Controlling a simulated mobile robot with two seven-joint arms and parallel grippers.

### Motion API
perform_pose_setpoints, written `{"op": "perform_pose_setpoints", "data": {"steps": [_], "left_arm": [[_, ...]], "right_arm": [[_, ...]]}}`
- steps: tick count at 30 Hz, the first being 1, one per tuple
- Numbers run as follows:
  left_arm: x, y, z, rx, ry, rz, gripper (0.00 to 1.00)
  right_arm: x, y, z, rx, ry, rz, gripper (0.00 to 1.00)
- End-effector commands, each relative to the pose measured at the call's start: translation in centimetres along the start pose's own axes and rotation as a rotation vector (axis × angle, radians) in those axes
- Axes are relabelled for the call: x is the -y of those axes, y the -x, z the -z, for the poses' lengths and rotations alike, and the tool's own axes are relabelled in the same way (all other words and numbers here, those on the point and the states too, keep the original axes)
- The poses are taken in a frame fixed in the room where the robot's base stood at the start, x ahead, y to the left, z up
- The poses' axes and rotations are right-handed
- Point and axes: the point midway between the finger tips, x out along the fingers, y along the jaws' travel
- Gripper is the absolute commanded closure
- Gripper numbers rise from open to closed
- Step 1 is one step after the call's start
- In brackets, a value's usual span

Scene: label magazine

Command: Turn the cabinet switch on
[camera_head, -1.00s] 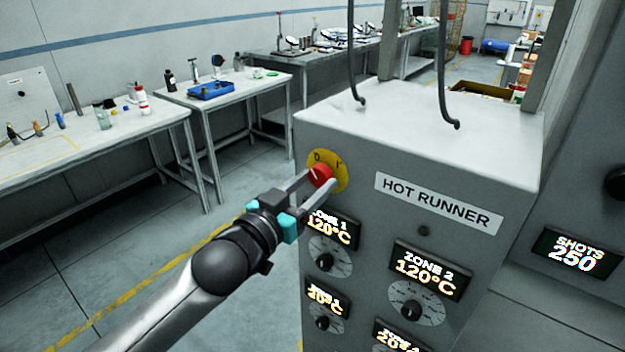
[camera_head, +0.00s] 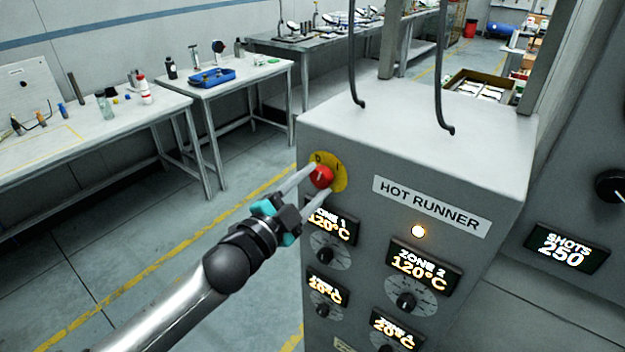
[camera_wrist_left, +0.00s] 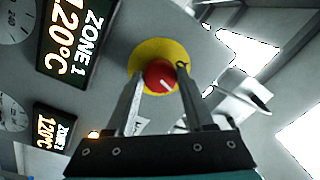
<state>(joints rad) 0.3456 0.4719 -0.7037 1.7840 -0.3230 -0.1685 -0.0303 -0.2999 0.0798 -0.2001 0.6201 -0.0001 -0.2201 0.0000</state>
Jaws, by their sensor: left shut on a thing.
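The cabinet switch is a red knob (camera_head: 321,177) with a white mark, on a round yellow plate (camera_head: 341,171) at the upper left of the grey cabinet front. My left gripper (camera_head: 320,179) reaches in from the left and is shut on the red knob, one finger on each side. In the left wrist view, the knob (camera_wrist_left: 160,75) sits between the two fingertips, its white mark slanting toward the lower right. A small round lamp (camera_head: 418,231) under the HOT RUNNER label (camera_head: 432,205) glows amber. My right gripper is not in view.
Zone displays (camera_head: 419,267) and small black dials (camera_head: 406,301) sit just below the switch. Two black hooked cables (camera_head: 440,80) hang above the cabinet top (camera_head: 400,135). Workbenches (camera_head: 90,130) stand behind at left. The floor left of the cabinet is clear.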

Motion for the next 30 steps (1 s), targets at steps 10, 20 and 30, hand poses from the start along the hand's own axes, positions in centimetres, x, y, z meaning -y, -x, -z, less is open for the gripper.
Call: {"op": "perform_pose_setpoints", "data": {"steps": [10, 20, 30], "left_arm": [[0.1, 0.0, -0.1, -0.017, -0.293, -0.004, 1.00], [0.1, 0.0, -0.1, -0.027, -0.458, -0.006, 1.00], [0.1, 0.0, -0.1, -0.031, -0.505, -0.006, 1.00]], "right_arm": [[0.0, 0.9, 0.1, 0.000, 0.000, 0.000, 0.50], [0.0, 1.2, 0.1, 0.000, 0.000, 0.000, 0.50], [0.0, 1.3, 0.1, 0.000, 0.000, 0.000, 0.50]]}}
